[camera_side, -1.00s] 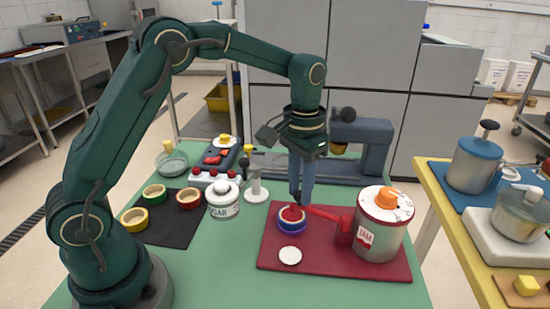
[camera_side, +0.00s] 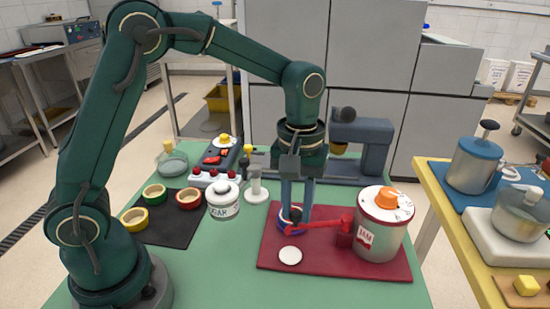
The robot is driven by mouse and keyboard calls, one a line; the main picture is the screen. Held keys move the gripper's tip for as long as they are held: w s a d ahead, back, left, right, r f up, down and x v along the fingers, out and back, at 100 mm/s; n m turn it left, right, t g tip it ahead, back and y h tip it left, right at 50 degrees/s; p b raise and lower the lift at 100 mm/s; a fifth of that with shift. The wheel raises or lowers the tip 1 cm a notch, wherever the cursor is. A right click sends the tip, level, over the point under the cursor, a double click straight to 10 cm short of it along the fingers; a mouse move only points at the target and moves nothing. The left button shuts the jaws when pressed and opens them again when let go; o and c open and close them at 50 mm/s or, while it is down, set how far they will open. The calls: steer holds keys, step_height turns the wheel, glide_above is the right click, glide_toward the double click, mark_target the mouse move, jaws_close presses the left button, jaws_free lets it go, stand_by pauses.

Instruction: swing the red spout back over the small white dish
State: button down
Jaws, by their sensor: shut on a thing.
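The red spout (camera_side: 325,223) sticks out to the left from the red block on the side of the white jam pot (camera_side: 379,238). My gripper (camera_side: 295,215) points down and is shut on the spout near its free end. The spout's end lies over the near part of a blue-sided bowl (camera_side: 282,223), which the fingers partly hide. The small white dish (camera_side: 290,256) lies flat on the red board (camera_side: 335,265), nearer the camera than the spout's end and apart from it.
A grey machine (camera_side: 370,160) stands behind my gripper. The board's front left is clear around the white dish.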

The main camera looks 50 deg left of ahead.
steer(key=shift+s+d+r+n, duration=0.1)
steer(key=shift+s+d+n, duration=0.1)
steer(key=shift+d+n, duration=0.4)
steer(key=shift+s+d+n, duration=0.2)
steer(key=shift+d+n, duration=0.15)
steer(key=shift+n, duration=0.35)
steer(key=c, duration=0.7)
jaws_free()
steer(key=shift+o, duration=0.2)
steer(key=shift+r, duration=2.55)
